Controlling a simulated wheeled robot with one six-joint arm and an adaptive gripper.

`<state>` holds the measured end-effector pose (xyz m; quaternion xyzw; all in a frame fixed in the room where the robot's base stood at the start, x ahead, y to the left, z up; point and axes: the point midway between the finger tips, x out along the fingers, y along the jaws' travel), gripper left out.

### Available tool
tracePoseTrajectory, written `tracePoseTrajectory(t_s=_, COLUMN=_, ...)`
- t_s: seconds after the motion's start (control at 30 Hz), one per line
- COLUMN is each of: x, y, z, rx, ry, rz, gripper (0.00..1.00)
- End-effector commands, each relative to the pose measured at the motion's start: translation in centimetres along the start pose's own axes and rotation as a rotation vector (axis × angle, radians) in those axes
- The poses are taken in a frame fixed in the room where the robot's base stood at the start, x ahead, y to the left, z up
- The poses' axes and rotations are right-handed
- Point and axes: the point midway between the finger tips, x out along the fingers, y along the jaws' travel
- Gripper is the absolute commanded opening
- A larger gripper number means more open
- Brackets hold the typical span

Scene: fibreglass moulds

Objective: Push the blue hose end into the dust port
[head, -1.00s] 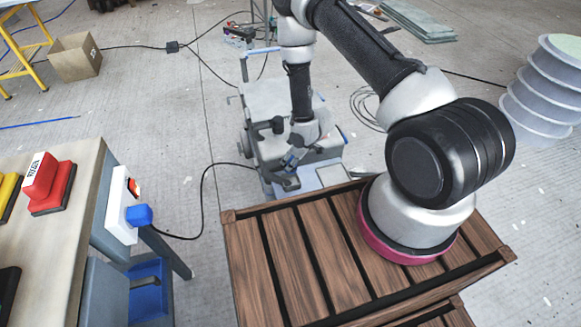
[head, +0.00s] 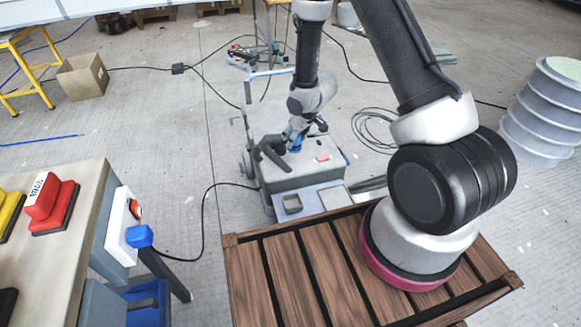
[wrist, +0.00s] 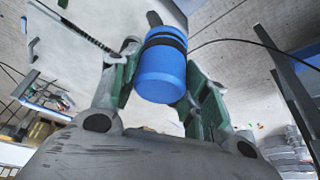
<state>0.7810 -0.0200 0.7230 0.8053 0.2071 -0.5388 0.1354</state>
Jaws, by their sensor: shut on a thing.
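My gripper (head: 304,122) is over the far grey cart, pointing down. In the wrist view its green-lined fingers (wrist: 160,88) are shut on the blue hose end (wrist: 160,78), a blue cylinder with black bands. The hose end also shows as a small blue patch below the fingers (head: 296,143) in the head view. A dark grey tool (head: 270,154) lies on the cart top just left of it. I cannot make out the dust port, or whether the hose end touches the tool.
The grey cart (head: 292,178) also bears a small red item (head: 323,158) and a small grey tray (head: 292,204). A slatted wooden crate (head: 290,278) stands in front. A bench (head: 70,245) with red and yellow blocks is at left. A black cable (head: 203,205) crosses the floor.

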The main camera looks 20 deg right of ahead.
Motion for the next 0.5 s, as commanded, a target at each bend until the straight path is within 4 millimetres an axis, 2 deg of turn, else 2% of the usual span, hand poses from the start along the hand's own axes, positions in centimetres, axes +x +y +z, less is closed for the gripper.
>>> tracePoseTrajectory(t_s=0.03, x=-2.9, y=0.7, z=-1.6, rx=0.044, ry=0.009, rz=0.024, gripper=0.24)
tracePoseTrajectory(t_s=0.1, x=-6.8, y=1.6, z=-2.9, rx=0.119, ry=0.009, rz=0.057, gripper=0.24)
tracePoseTrajectory(t_s=0.3, x=-16.5, y=3.3, z=-4.5, rx=0.315, ry=0.017, rz=0.143, gripper=0.24)
tracePoseTrajectory(t_s=0.4, x=-19.8, y=3.8, z=-4.6, rx=0.388, ry=0.023, rz=0.173, gripper=0.24)
tracePoseTrajectory(t_s=0.5, x=-21.8, y=4.0, z=-4.4, rx=0.433, ry=0.027, rz=0.192, gripper=0.24)
